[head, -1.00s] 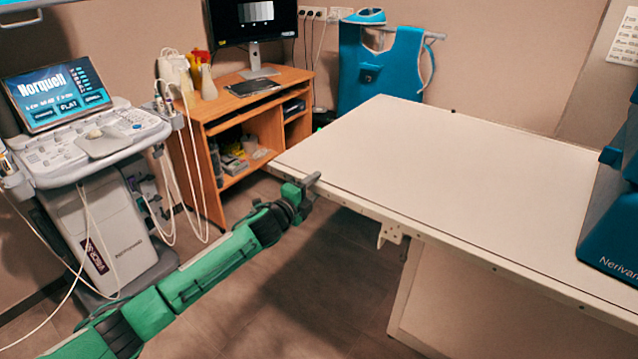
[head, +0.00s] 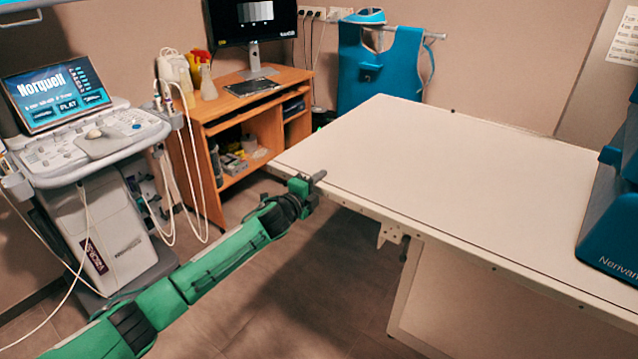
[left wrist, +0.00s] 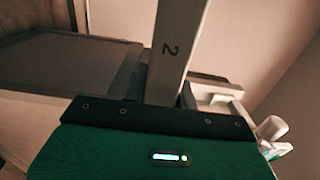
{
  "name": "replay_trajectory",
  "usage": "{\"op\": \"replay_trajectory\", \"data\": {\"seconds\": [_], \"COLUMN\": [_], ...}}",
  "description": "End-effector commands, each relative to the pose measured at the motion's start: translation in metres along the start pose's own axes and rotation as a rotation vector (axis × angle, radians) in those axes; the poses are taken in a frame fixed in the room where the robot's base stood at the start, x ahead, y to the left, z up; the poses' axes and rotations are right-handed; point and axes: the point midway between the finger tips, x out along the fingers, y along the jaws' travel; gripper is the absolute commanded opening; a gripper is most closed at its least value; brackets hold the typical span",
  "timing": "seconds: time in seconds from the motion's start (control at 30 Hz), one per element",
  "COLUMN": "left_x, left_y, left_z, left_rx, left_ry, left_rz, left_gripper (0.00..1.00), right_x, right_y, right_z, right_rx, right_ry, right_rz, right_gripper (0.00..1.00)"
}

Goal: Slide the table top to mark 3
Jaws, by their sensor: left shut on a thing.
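The white table top (head: 440,160) spans the middle and right of the head view, on a pale base (head: 480,310). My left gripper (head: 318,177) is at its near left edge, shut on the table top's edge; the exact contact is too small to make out. In the left wrist view, a pale strip with a dark figure 2 (left wrist: 171,49) runs up from behind my green gripper body, which hides the fingertips. Mark 3 does not show in either view. My right gripper is not in view.
An ultrasound cart (head: 95,200) with hanging cables stands at the left. A wooden desk (head: 240,120) with a monitor is behind it. A blue apron (head: 378,65) hangs at the back wall. A blue device (head: 612,215) is at the table's right. Open floor lies before the table.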

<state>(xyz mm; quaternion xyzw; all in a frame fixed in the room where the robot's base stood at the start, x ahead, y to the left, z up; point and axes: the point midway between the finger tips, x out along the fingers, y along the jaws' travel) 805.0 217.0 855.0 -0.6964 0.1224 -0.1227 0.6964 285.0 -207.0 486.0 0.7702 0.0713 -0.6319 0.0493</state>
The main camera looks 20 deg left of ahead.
Motion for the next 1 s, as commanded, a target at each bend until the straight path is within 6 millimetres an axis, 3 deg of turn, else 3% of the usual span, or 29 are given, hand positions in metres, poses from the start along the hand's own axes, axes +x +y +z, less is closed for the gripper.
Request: {"op": "replay_trajectory", "data": {"seconds": [0.27, 0.7, 1.0], "left_x": [0.000, -0.001, 0.000], "left_y": [0.000, 0.000, 0.000], "left_z": [-0.023, -0.121, -0.167], "left_rx": [-0.004, -0.008, -0.005], "left_ry": [0.005, 0.009, 0.004], "left_rz": [0.001, 0.000, 0.000], "left_gripper": [0.00, 0.00, 0.00], "right_x": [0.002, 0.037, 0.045], "right_y": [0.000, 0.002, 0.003], "right_z": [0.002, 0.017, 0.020], "right_rx": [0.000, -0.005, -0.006], "right_ry": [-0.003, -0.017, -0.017], "right_rz": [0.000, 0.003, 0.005], "right_gripper": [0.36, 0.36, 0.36]}}
